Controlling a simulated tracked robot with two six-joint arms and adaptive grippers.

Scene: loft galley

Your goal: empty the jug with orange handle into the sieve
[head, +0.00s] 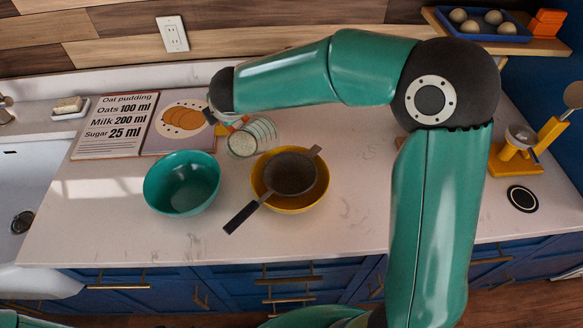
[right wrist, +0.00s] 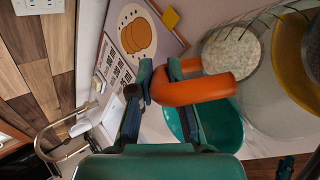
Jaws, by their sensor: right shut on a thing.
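The clear glass jug (head: 254,136) with pale grainy contents is just behind and left of the sieve. In the right wrist view its contents (right wrist: 232,50) show through the glass. My right gripper (head: 217,116) is shut on the jug's orange handle (right wrist: 197,90); the fingers are partly hidden in the head view. The jug looks tilted, though how far and whether it is off the counter I cannot tell. The dark sieve (head: 291,173) lies across the yellow bowl (head: 318,196), its black handle pointing to the front left. No contents are clearly visible in the sieve. My left gripper is not in view.
A teal bowl (head: 181,183) stands left of the yellow bowl. A recipe board (head: 116,126) lies behind it, and the sink (head: 25,185) is at far left. A yellow scale-like device (head: 515,160) and a blue tray (head: 483,33) are at right. The front counter is clear.

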